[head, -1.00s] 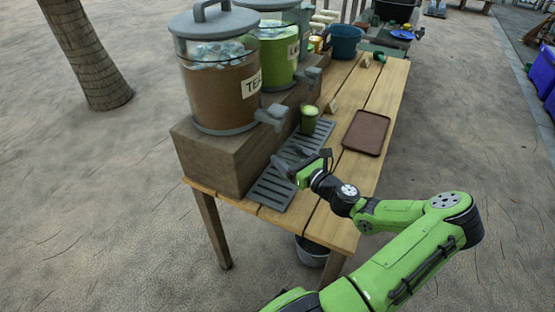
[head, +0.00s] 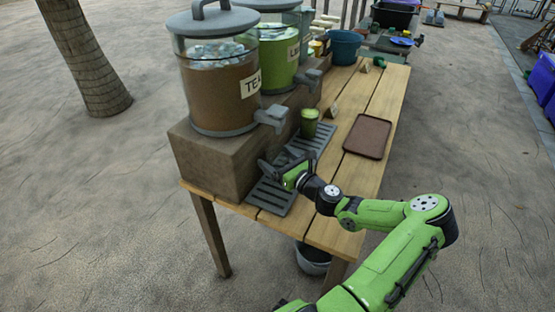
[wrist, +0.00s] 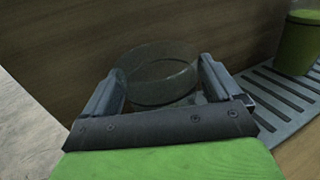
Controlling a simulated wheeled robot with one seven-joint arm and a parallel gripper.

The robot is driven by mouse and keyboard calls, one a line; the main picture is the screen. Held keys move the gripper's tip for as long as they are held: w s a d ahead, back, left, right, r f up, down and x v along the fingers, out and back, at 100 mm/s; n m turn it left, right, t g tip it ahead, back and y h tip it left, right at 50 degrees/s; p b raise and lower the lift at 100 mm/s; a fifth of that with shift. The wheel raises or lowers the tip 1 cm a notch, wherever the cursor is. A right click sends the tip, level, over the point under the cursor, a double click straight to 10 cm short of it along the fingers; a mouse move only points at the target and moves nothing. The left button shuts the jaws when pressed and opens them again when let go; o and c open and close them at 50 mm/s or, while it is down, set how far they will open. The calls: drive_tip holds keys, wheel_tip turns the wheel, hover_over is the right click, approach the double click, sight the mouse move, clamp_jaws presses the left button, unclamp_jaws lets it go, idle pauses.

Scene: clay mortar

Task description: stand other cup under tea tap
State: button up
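A clear empty cup (wrist: 160,76) sits between the two fingers of my gripper (wrist: 158,92) in the wrist view, and the fingers press its sides. In the head view my gripper (head: 278,172) is low over the near end of the slotted drip tray (head: 274,197), below and a little in front of the tea tap (head: 272,117). The cup is hard to make out there. The tea dispenser (head: 222,95) stands on a wooden riser. A cup of green drink (head: 309,122) stands on the drip tray farther back; it also shows in the wrist view (wrist: 298,42).
The wooden riser (head: 212,163) forms a wall close behind the held cup. The green dispenser (head: 278,55) stands beyond the tea one. A brown tray (head: 367,137) lies on the table to the right; a teal bucket (head: 344,46) stands at the far end.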

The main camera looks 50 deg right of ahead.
drive_tip(key=shift+o, duration=0.5)
drive_tip(key=shift+s+r, duration=0.15)
drive_tip(key=shift+r, duration=0.1)
drive_tip(key=s, duration=0.4)
drive_tip(key=s+a+p, duration=0.1)
drive_tip(key=s, duration=0.3)
drive_tip(key=s+p, duration=0.1)
drive_tip(key=s, duration=0.2)
drive_tip(key=shift+s+a, duration=0.15)
drive_tip(key=shift+s, duration=0.25)
drive_tip(key=shift+w+a+n, duration=0.25)
drive_tip(key=shift+a+n, duration=0.05)
drive_tip(key=shift+a, duration=0.05)
drive_tip(key=w+a+f+n+g+y, duration=0.1)
drive_tip(key=w+a+n+g+y, duration=0.1)
drive_tip(key=a+n+g+y, duration=0.55)
drive_tip(key=w+a+n+g, duration=0.2)
drive_tip(key=a+n+g, duration=0.2)
drive_tip(key=a+n, duration=0.75)
drive_tip(key=s+a+r+n+h, duration=0.2)
drive_tip(key=s+a+r+n, duration=0.4)
drive_tip(key=s+r+n, duration=0.1)
drive_tip(key=s+a+r+n+h, duration=0.3)
drive_tip(key=s+a+r+n, duration=0.3)
drive_tip(key=r+n, duration=0.4)
drive_tip(key=shift+s+a+n+g+h, duration=0.25)
drive_tip(key=shift+s+n+g+h, duration=0.1)
drive_tip(key=shift+s+g, duration=0.15)
drive_tip(key=shift+r, duration=0.1)
